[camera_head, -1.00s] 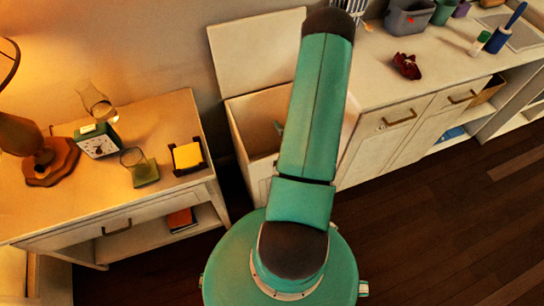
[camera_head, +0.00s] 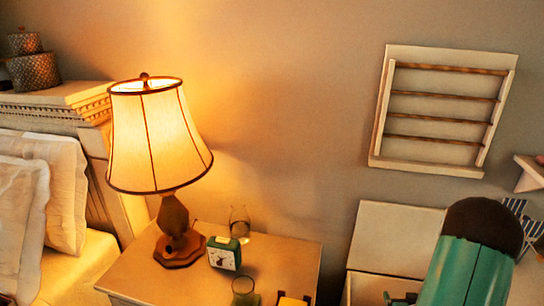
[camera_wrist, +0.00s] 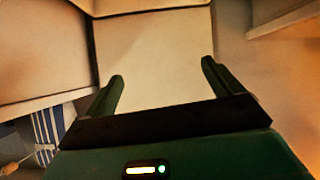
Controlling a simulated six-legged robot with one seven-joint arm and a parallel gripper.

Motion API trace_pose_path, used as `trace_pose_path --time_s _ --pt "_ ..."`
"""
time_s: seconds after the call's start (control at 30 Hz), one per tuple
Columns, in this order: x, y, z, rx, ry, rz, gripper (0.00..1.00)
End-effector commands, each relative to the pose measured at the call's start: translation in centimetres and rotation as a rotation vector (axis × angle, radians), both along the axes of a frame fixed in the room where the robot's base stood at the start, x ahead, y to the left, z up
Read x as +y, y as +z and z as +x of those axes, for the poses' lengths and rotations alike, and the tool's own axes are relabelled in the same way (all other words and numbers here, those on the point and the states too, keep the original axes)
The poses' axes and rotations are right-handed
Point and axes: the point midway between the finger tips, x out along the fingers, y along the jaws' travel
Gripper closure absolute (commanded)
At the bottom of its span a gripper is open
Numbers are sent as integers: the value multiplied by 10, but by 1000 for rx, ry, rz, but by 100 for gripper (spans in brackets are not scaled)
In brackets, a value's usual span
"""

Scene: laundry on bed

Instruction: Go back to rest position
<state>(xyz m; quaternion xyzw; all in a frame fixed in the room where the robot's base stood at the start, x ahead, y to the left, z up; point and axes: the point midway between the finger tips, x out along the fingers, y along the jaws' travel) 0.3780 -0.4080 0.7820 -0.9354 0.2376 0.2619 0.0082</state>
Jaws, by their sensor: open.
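In the wrist view my gripper (camera_wrist: 160,88) is open, its two green fingers wide apart with nothing between them. Past the fingers is a pale flat panel (camera_wrist: 155,50), out of contact as far as I can tell. In the head view my green arm shows at the lower right, in front of an open white chest with its lid (camera_head: 393,235) raised against the wall. A small green gripper part (camera_head: 400,298) shows left of the arm; most of the gripper is hidden there.
Left of the chest a nightstand (camera_head: 130,275) bears a lit lamp (camera_head: 158,138), a green clock (camera_head: 224,254) and glasses (camera_head: 239,222). A bed with pillows (camera_head: 62,190) is at far left. A wall rack (camera_head: 440,110) hangs above the chest. A striped cloth (camera_wrist: 48,130) lies lower left in the wrist view.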

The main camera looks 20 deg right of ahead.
Motion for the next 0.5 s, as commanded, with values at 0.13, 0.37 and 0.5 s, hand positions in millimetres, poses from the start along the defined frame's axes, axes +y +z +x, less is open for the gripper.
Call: trace_pose_path --time_s 0.13,0.37,0.5 --pt "24 54 37 69 30 -17 8" --pt "80 129 70 165 62 -9 8" --pt "123 171 77 213 84 9 8"
